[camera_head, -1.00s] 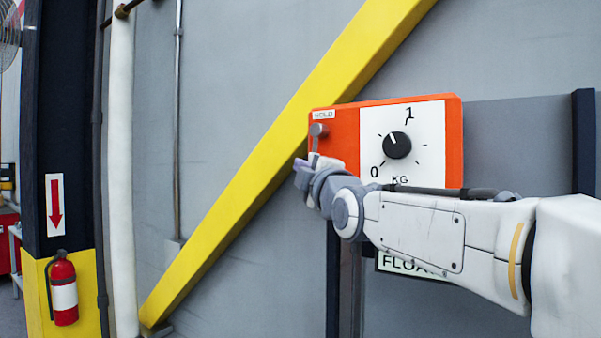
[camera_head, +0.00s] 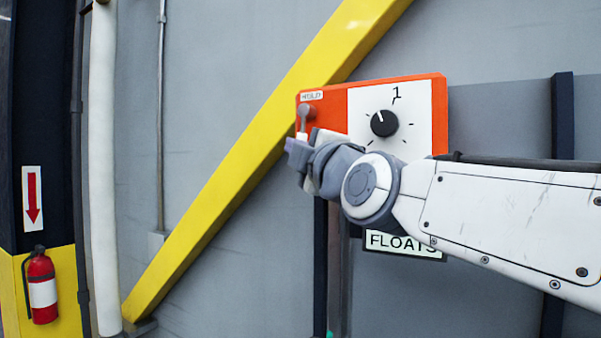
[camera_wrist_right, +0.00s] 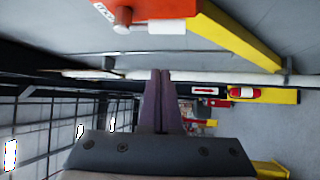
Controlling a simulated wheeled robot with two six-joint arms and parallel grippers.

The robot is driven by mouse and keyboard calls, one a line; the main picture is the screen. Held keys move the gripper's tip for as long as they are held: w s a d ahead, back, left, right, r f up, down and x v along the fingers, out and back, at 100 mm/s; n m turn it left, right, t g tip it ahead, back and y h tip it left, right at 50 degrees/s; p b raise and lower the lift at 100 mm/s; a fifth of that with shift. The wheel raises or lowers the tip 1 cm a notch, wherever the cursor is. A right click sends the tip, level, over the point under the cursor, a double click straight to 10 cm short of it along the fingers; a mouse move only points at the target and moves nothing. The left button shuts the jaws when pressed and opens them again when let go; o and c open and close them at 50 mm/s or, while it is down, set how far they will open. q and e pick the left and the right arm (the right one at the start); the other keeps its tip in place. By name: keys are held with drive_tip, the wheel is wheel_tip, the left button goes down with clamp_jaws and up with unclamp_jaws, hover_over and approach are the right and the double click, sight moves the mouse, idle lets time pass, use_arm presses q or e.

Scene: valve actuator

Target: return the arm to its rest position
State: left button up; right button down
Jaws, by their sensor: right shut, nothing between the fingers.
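My right arm reaches in from the right in the head view, in front of the lower part of an orange valve panel (camera_head: 438,110). My right gripper (camera_head: 291,150) is at the panel's lower left, just below a small grey lever (camera_head: 304,114). In the right wrist view, the two fingers of the right gripper (camera_wrist_right: 160,76) are closed together with nothing between them. The panel (camera_wrist_right: 138,6) and the lever's pale handle (camera_wrist_right: 166,27) show above the fingertips there, apart from them. My left gripper is not in view.
The panel has a white dial plate with a black knob (camera_head: 384,123). A "FLOATS" sign (camera_head: 400,244) hangs below. A yellow diagonal beam (camera_head: 228,167) crosses the grey wall. A red fire extinguisher (camera_head: 42,287) is at the far left.

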drive_tip(key=s+a+f+m+g+h+b, duration=0.1)
drive_tip(key=s+f+m+g, duration=0.15)
drive_tip(key=f, duration=0.75)
drive_tip(key=s+a+f+m+g, duration=0.15)
drive_tip(key=f+g, duration=0.25)
drive_tip(key=f, duration=0.6)
drive_tip(key=s+a+f+m+g+h+b, duration=0.1)
drive_tip(key=s+f+m+g, duration=0.15)
drive_tip(key=f, duration=0.75)
drive_tip(key=s+d+f+m+g+h, duration=0.3)
drive_tip(key=s+d+f+g, duration=0.2)
drive_tip(key=s+f, duration=0.5)
drive_tip(key=s+d+f+m+g+h+b, duration=0.1)
drive_tip(key=s+d+f+m+g, duration=0.3)
drive_tip(key=s+f, duration=0.7)
drive_tip(key=shift+d+f+g+h, duration=0.4)
drive_tip(key=shift+d+f+h, duration=0.25)
drive_tip(key=shift+d+h, duration=0.3)
